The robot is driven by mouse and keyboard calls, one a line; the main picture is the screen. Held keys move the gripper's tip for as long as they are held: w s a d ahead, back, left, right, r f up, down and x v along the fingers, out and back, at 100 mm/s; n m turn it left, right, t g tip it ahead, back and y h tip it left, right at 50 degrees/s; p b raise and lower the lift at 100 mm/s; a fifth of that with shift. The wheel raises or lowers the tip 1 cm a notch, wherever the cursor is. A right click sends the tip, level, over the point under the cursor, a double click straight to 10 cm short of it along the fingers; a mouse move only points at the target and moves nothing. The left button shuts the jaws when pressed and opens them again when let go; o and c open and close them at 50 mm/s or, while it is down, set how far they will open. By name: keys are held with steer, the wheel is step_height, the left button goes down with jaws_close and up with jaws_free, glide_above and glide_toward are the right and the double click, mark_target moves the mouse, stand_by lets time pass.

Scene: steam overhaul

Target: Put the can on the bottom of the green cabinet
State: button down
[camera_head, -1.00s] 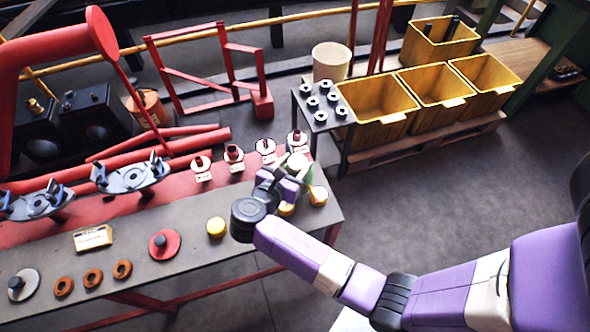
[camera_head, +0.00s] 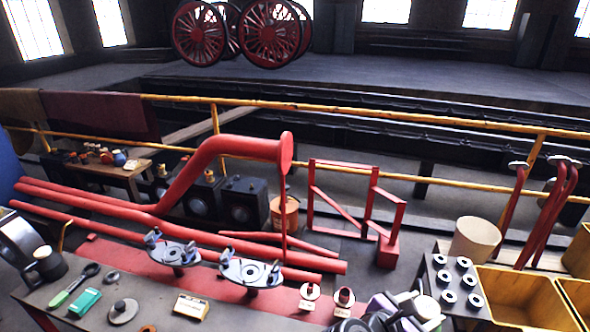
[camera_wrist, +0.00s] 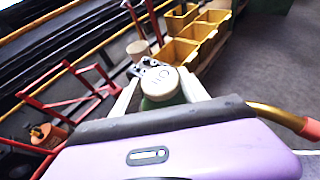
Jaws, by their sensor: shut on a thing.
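The can (camera_wrist: 160,83) has a cream round top with dark lettering and a green body below it. In the wrist view it sits between the two pale fingers of my gripper (camera_wrist: 158,95), which is shut on it. In the head view the can's pale top (camera_head: 427,307) shows at the bottom edge beside my gripper (camera_head: 412,312); the lower part is cut off. A curved brass tube with an orange tip (camera_wrist: 283,118) shows at the right; I cannot tell whether it belongs to the can.
A small stand with several metal rings (camera_head: 440,285), yellow bins (camera_head: 520,295) and a cream bucket (camera_head: 474,240) are at right. A red frame (camera_head: 355,205) stands behind. Open floor (camera_wrist: 262,60) shows at right.

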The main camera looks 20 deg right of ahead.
steer(key=w+a+f+n+t+y, duration=0.4)
steer(key=w+a+n+t+y, duration=0.1)
steer(key=w+a+n+t, duration=0.3)
steer(key=s+a+f+n+t+y, duration=0.3)
steer(key=s+a+f+n+y, duration=0.3)
steer(key=a+f, duration=0.4)
steer(key=shift+s+a+f+n+y, duration=0.3)
steer(key=shift+a+n+y, duration=0.3)
steer(key=shift+n+y, duration=0.4)
steer(key=shift+d, duration=0.15)
